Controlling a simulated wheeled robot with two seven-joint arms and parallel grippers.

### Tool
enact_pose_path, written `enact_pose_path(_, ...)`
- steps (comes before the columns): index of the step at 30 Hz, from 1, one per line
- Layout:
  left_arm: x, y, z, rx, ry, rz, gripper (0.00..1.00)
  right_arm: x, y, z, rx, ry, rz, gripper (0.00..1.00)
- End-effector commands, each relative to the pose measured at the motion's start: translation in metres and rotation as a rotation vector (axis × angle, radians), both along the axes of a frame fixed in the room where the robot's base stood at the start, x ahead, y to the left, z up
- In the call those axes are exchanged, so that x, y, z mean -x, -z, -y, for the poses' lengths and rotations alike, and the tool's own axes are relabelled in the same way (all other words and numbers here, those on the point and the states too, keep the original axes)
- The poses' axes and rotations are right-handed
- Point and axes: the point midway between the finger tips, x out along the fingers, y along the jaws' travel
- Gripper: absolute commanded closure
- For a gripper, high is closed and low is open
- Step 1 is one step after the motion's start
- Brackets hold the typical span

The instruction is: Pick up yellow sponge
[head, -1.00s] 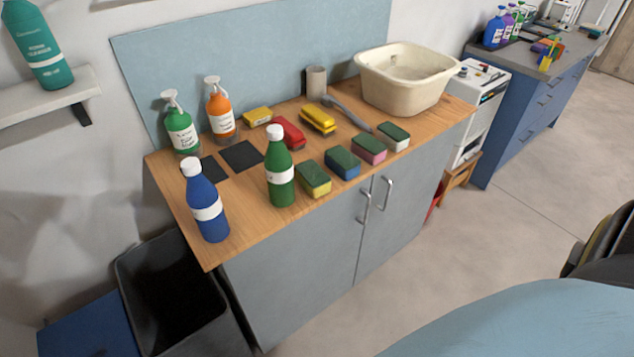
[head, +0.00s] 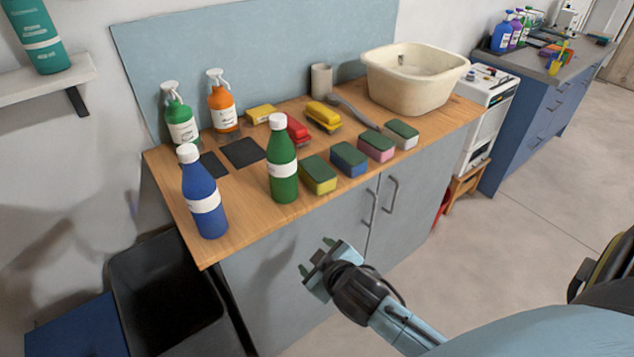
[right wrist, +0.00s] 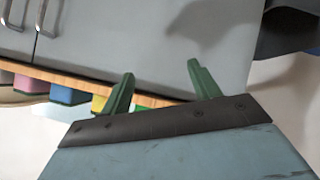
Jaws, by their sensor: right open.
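The yellow sponge (head: 319,176) has a green top and lies near the front edge of the wooden counter, just right of the green bottle (head: 282,160). In the right wrist view part of the yellow sponge (right wrist: 99,103) shows past the counter edge, beside a finger. My right gripper (head: 318,257) is open and empty, in front of the cabinet doors, below and apart from the sponge. Its two green fingers show spread in the right wrist view (right wrist: 160,85). My left gripper is not in view.
A blue sponge (head: 349,160), pink sponge (head: 376,147) and white sponge (head: 401,134) continue the row. A blue bottle (head: 204,195) stands left. Behind are brushes (head: 323,115), spray bottles (head: 222,103) and a cream basin (head: 415,80). Door handles (head: 370,208) stick out below.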

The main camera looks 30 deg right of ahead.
Motion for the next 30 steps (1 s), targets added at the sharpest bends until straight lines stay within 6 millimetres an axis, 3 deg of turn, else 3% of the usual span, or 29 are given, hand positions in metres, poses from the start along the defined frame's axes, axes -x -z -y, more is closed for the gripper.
enact_pose_path(1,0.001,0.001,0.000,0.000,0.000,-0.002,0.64,-0.023,-0.024,-0.001,0.042,-0.042,0.110,0.38)
enact_pose_path(3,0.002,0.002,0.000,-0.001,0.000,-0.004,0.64,-0.049,-0.061,-0.007,0.105,-0.110,0.266,0.38)
enact_pose_path(7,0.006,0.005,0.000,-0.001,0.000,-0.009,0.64,-0.088,-0.139,-0.032,0.246,-0.298,0.586,0.38)
enact_pose_path(9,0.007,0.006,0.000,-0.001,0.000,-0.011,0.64,-0.099,-0.182,-0.054,0.340,-0.436,0.761,0.38)
enact_pose_path(12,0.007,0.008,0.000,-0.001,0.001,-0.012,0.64,-0.099,-0.228,-0.090,0.493,-0.673,0.974,0.38)
enact_pose_path(15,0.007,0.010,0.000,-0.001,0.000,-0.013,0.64,-0.089,-0.252,-0.123,0.668,-0.942,1.121,0.38)
enact_pose_path(19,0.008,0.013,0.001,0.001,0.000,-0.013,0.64,-0.076,-0.247,-0.146,0.924,-1.319,1.174,0.38)
enact_pose_path(22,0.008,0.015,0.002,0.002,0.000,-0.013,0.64,-0.073,-0.226,-0.139,1.140,-1.609,1.085,0.38)
enact_pose_path(26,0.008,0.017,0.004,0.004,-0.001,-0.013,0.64,-0.083,-0.198,-0.094,1.411,-1.922,0.791,0.38)
enact_pose_path(30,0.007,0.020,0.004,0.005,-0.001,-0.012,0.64,-0.099,-0.188,-0.019,1.615,-2.102,0.346,0.38)
